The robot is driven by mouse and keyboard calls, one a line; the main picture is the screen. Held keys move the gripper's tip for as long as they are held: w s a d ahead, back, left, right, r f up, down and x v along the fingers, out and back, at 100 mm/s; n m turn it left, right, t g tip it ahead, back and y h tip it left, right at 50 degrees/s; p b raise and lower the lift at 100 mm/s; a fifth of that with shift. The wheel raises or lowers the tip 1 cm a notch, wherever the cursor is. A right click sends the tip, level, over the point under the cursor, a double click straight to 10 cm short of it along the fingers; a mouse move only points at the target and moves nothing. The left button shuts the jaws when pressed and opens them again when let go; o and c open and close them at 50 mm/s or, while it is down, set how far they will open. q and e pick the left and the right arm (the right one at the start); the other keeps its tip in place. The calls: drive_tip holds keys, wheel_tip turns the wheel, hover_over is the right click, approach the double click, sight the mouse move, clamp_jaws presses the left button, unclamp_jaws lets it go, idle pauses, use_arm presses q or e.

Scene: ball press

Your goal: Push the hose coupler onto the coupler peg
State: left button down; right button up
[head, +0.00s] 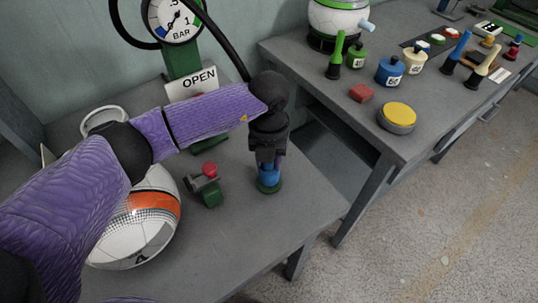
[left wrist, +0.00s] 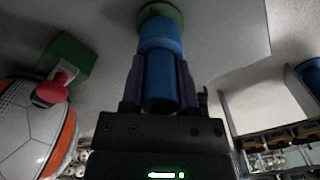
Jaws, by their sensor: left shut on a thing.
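My left gripper (head: 268,155) points straight down at the near table's right part and is shut on the blue hose coupler (head: 268,174). In the left wrist view the purple fingers of my left gripper (left wrist: 160,72) lie on both sides of the blue coupler (left wrist: 160,92). The coupler is upright, directly over a round green base (head: 268,187), which also shows in the left wrist view (left wrist: 173,12). The peg itself is hidden, and I cannot tell how far the coupler sits on it. My right gripper is not in view.
A green block with a red knob (head: 209,171) stands just left of the coupler. A white and orange ball (head: 140,225) lies further left. A gauge (head: 174,18) and an OPEN sign (head: 192,84) stand behind. A second table (head: 335,105) at right holds several tools and bottles.

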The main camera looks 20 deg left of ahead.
use_arm(q)
drive_tip(key=shift+f, duration=0.4)
drive_tip(key=shift+c, duration=1.4)
unclamp_jaws()
wheel_tip(320, 180, up, 10)
drive_tip(key=shift+f+p, duration=0.25)
drive_tip(key=shift+p, duration=0.95)
drive_tip(key=shift+r, duration=0.25)
